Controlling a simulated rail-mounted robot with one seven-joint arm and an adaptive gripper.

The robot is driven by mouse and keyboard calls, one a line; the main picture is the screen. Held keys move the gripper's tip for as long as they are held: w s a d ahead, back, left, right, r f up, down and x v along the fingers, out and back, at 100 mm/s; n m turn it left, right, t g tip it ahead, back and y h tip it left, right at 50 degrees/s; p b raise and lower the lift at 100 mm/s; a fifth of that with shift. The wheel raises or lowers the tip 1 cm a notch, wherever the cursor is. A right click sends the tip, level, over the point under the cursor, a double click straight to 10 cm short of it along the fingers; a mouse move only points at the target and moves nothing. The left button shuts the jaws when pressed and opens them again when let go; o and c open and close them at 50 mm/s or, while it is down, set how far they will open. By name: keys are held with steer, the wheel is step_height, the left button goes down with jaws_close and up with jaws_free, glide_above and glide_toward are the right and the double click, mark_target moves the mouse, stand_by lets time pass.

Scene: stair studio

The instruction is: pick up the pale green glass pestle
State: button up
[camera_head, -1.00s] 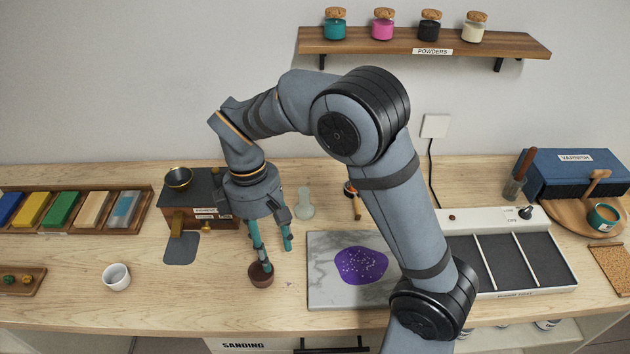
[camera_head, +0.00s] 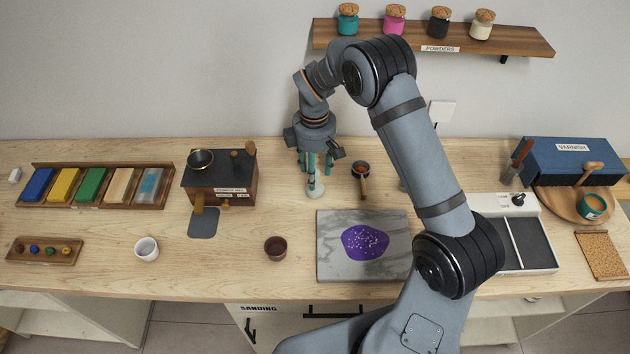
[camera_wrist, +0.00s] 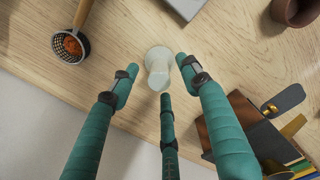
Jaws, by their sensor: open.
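The pale green glass pestle (camera_head: 315,189) stands upright on its wide end on the wooden worktop, right of the wooden mill box. In the wrist view the pestle (camera_wrist: 158,64) is seen from above. My gripper (camera_head: 315,170) is above it, pointing down, with its teal fingers around or just over the pestle's upper part. In the wrist view my gripper (camera_wrist: 160,85) has its fingers spread, with the pestle between and just beyond the tips. The fingers partly hide the pestle's top in the head view, and I cannot tell if any finger touches it.
A strainer with a wooden handle (camera_head: 361,178) lies close to the right of the pestle. The mill box (camera_head: 236,187) is close on the left. A marble slab (camera_head: 330,262) with a purple patch and a brown cup (camera_head: 275,248) are nearer the front. Bare worktop lies between.

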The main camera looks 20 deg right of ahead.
steer(key=shift+f+p, duration=0.4)
steer(key=shift+f, duration=1.2)
steer(key=shift+c, duration=1.3)
jaws_close()
